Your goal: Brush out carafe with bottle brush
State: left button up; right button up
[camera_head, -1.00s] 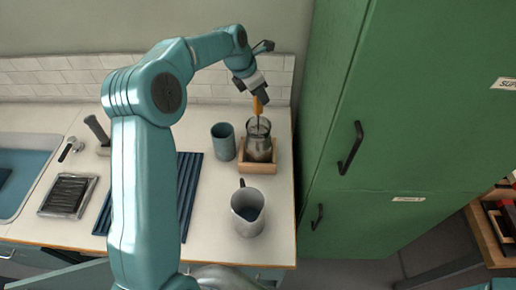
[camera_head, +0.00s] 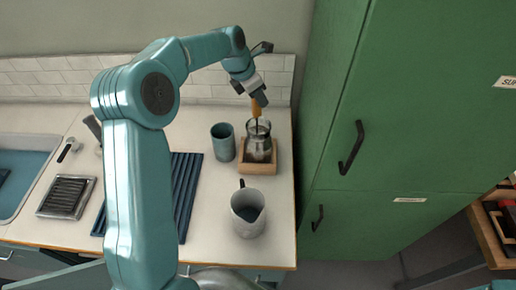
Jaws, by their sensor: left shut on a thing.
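A clear glass carafe (camera_head: 259,145) stands upright in a shallow wooden tray (camera_head: 258,169) near the right end of the counter. My left gripper (camera_head: 258,98) is above the carafe's mouth, shut on the orange handle of the bottle brush (camera_head: 257,108). The brush points down, and its thin stem reaches into the carafe's mouth. The brush head inside the glass is hard to make out. My right gripper is not in view.
A teal cup (camera_head: 223,142) stands just left of the tray. A grey pitcher (camera_head: 247,213) stands nearer the front edge. A dark blue ribbed mat (camera_head: 185,190) lies behind my arm. A tall green cabinet (camera_head: 400,110) borders the counter's right side.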

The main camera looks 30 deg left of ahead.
pick_arm(q)
jog(key=shift+s+a, duration=0.2)
jog(key=shift+s, duration=0.1)
jog(key=shift+r+p, duration=2)
jog(key=shift+r, duration=0.6)
jog(key=shift+f+b, duration=1.65)
jog(key=shift+f, duration=0.95)
jog(key=shift+w+d+p, duration=0.25)
jog(key=shift+d+p, duration=0.05)
jog(key=shift+d, duration=0.15)
